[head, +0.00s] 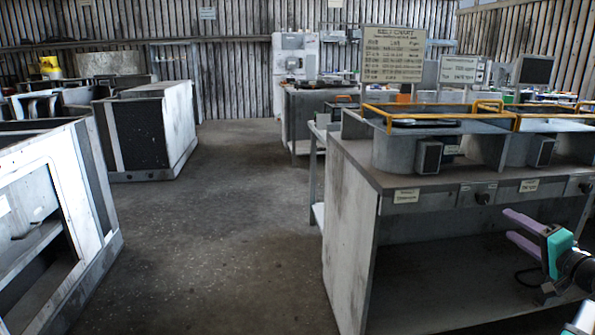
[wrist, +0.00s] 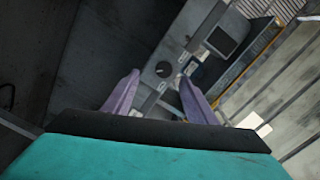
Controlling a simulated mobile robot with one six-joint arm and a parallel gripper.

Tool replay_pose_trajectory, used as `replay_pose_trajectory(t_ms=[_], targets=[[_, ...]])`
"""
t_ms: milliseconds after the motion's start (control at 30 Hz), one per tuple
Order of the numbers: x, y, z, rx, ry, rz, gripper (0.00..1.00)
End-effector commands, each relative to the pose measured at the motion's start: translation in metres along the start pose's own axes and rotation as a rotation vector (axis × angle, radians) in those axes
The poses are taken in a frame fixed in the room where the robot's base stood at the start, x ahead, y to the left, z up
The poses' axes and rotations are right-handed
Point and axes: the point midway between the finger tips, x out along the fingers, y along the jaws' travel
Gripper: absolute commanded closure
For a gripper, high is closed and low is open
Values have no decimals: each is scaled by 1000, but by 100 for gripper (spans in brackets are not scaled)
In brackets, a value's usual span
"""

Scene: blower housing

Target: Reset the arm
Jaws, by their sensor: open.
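My gripper (head: 522,231) is at the lower right of the head view, in front of the grey workbench (head: 342,220). Its two purple fingers are apart, with nothing between them. They point left in the head view. In the wrist view my gripper (wrist: 152,97) also shows open and empty, with the bench front and a dark knob (wrist: 163,69) beyond the fingers. Most of my arm is outside the head view.
Round grey housings (head: 395,150) with yellow rails (head: 420,121) stand on the bench top. A sign board (head: 393,54) rises behind. A white cabinet (head: 35,210) stands at the left and a low grey unit (head: 150,130) behind it. The floor (head: 220,230) between is clear.

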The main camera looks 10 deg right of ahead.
Motion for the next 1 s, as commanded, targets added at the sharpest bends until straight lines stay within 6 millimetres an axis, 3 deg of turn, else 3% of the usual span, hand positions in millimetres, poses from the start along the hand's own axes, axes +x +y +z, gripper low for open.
replay_pose_trajectory(t_ms=[167, 500, 767, 1000], targets=[[35, 18, 47, 27, -102, 62, 48], [94, 68, 184, 53, -369, 232, 48], [108, 97, 296, 38, -584, 363, 48], [97, 119, 397, -3, -784, 485, 48]])
